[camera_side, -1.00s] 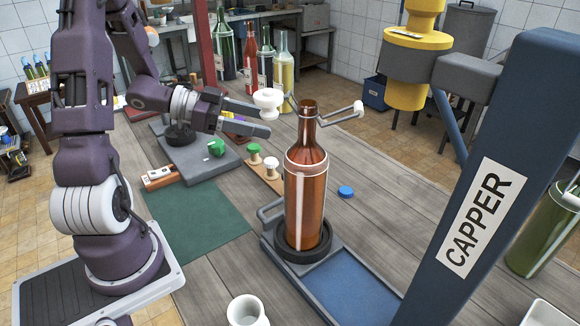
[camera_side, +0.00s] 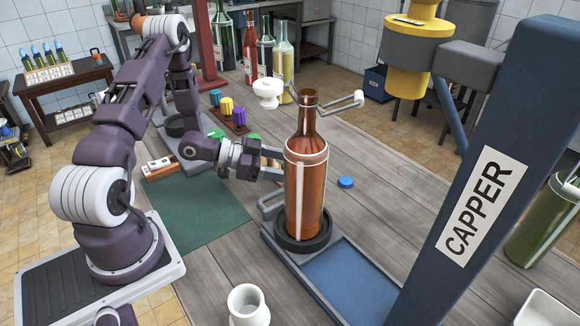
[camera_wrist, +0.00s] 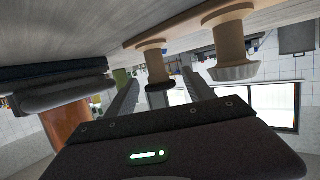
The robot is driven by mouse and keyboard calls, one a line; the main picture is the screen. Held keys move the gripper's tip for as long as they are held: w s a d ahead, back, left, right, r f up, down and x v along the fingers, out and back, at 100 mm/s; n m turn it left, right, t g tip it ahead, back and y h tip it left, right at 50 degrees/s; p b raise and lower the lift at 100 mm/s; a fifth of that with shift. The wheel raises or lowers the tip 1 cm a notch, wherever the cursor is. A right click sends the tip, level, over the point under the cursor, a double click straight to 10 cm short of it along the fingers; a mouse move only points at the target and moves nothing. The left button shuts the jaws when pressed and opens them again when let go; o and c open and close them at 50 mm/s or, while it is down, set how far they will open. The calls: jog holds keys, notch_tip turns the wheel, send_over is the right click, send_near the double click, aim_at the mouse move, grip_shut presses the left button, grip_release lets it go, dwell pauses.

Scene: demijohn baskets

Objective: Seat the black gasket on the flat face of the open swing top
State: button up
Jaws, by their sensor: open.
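The brown bottle (camera_side: 305,185) stands upright in a round black holder. Its swing top is open: the white stopper (camera_side: 267,90) hangs out left of the neck and the wire bail (camera_side: 345,100) sticks out right. My gripper (camera_side: 270,164) is low beside the bottle's left side, fingers open, tips partly hidden behind the bottle. In the wrist view, which is upside down, a wooden peg (camera_wrist: 151,58) with a black piece (camera_wrist: 158,79), seemingly the gasket, shows between the open fingers (camera_wrist: 163,88). I cannot tell whether they touch it. The gasket is hidden in the side view.
A second peg with a pale piece (camera_wrist: 235,72) is beside the first. A blue cap (camera_side: 345,182) lies right of the bottle. The capper post (camera_side: 480,200) stands at right, and a white cup (camera_side: 248,305) in front. The green mat (camera_side: 195,215) is clear.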

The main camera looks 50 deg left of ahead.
grip_shut()
notch_tip(320, 180, up, 38)
jog(key=m+g+h, duration=0.3)
send_over(268, 79)
notch_tip(268, 79, down, 4)
jog(key=shift+f, duration=0.6)
jog(key=shift+f, duration=1.05)
jog(key=shift+f, duration=0.5)
